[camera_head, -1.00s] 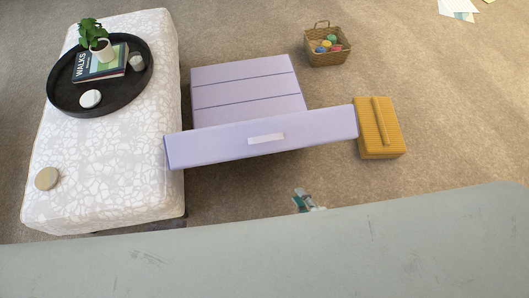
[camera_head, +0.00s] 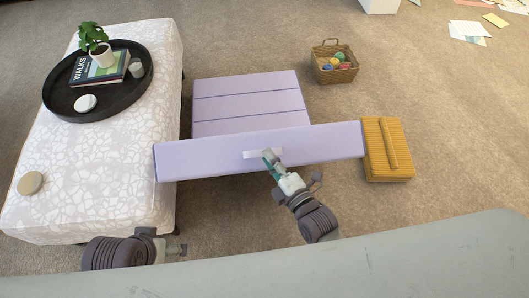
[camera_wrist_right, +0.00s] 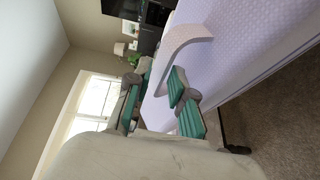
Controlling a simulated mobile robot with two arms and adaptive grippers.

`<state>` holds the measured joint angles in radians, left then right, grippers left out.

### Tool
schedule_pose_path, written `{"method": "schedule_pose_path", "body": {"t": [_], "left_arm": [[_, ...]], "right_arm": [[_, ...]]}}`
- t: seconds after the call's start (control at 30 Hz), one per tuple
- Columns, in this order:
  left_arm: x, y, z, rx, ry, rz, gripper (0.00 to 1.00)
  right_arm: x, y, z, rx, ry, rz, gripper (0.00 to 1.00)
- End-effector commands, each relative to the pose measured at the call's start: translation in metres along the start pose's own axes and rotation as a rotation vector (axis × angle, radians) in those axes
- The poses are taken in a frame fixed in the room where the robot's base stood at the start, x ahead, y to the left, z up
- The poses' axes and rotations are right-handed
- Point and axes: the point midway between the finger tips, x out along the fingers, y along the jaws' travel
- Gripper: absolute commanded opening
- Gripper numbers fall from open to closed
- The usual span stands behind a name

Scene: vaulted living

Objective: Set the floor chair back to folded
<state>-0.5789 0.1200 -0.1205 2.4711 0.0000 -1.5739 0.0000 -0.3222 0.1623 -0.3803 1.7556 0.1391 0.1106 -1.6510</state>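The lavender floor chair (camera_head: 246,103) is unfolded on the carpet. Its grooved seat panel lies flat behind, and its long backrest (camera_head: 205,160) stands raised on the near side. A pale strap handle (camera_head: 250,154) is on the backrest; in the right wrist view the strap (camera_wrist_right: 183,42) arches out from the lavender surface. My right gripper (camera_head: 271,158) is at the strap's right end.
A patterned ottoman (camera_head: 75,195) with a black tray (camera_head: 60,107) stands close to the chair's left end. A yellow ribbed block (camera_head: 400,165) is at its right end. A wicker basket (camera_head: 333,73) of balls stands behind right.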

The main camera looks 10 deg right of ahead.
Motion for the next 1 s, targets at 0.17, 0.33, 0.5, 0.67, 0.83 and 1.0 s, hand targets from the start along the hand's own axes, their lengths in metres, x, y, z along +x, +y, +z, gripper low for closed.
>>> {"method": "schedule_pose_path", "body": {"t": [0.17, 0.33, 0.5, 0.67, 0.83, 1.0], "left_arm": [[0.002, 0.0, 0.002, 0.0, 0.001, -0.001, 1.0], [0.003, 0.0, 0.002, 0.0, 0.002, 0.0, 1.0], [0.003, 0.0, 0.002, 0.0, 0.002, -0.001, 1.0], [0.003, 0.0, 0.002, 0.0, 0.002, -0.001, 1.0], [0.003, 0.0, 0.002, 0.0, 0.002, -0.001, 1.0], [0.003, 0.0, 0.002, 0.0, 0.002, 0.0, 1.0]], "right_arm": [[0.024, -0.001, 0.0, 0.001, 0.0, 0.001, 0.23], [0.031, 0.0, 0.0, 0.001, 0.001, 0.0, 0.23], [0.032, 0.0, 0.0, 0.001, 0.001, -0.001, 0.23], [0.032, 0.0, 0.0, 0.001, 0.0, -0.001, 0.09], [0.032, 0.0, 0.0, 0.001, 0.0, -0.001, 0.0], [0.031, 0.0, 0.0, 0.001, 0.0, 0.0, 0.0]]}}
